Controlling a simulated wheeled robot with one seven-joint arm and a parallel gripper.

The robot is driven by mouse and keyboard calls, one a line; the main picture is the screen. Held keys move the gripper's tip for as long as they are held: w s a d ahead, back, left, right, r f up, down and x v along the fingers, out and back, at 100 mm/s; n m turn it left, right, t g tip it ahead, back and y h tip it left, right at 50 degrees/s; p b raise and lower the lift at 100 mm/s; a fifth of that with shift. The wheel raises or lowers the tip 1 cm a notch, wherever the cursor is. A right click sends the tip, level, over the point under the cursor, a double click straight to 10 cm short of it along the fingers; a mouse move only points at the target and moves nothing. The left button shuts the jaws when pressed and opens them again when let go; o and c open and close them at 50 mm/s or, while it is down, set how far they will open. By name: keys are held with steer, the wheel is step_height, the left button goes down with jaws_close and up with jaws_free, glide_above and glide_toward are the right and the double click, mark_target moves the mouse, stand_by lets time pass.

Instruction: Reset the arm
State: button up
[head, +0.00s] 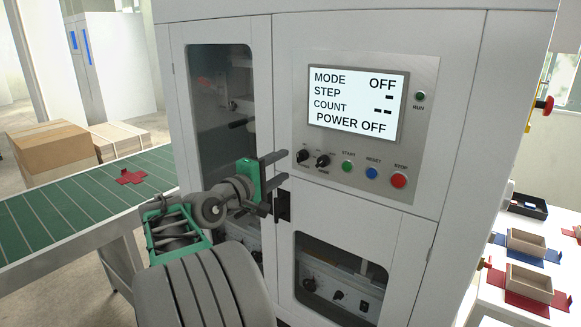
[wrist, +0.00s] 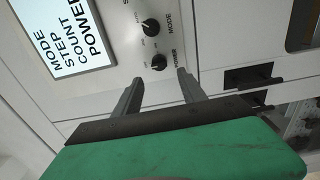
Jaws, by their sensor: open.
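My gripper (head: 283,167) is open and empty in front of the white box former machine (head: 445,185), left of its control panel. In the wrist view its two fingers (wrist: 158,92) point at the panel's lower edge, near the power knob (wrist: 158,62) and the mode knob (wrist: 150,27). In the head view, the power knob (head: 302,156) and mode knob (head: 322,160) are just right of the fingertips. Contact with either cannot be made out. The screen (head: 355,102) reads mode OFF, step and count dashes, POWER OFF.
Green start (head: 347,166), blue reset (head: 372,173) and red stop (head: 398,180) buttons line the panel. A black door latch (head: 283,205) is below my gripper. A green conveyor (head: 60,215) with a red blank (head: 131,177) lies left. A table with trays (head: 527,243) stands right.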

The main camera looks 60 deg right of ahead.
steer(key=shift+a, duration=0.45)
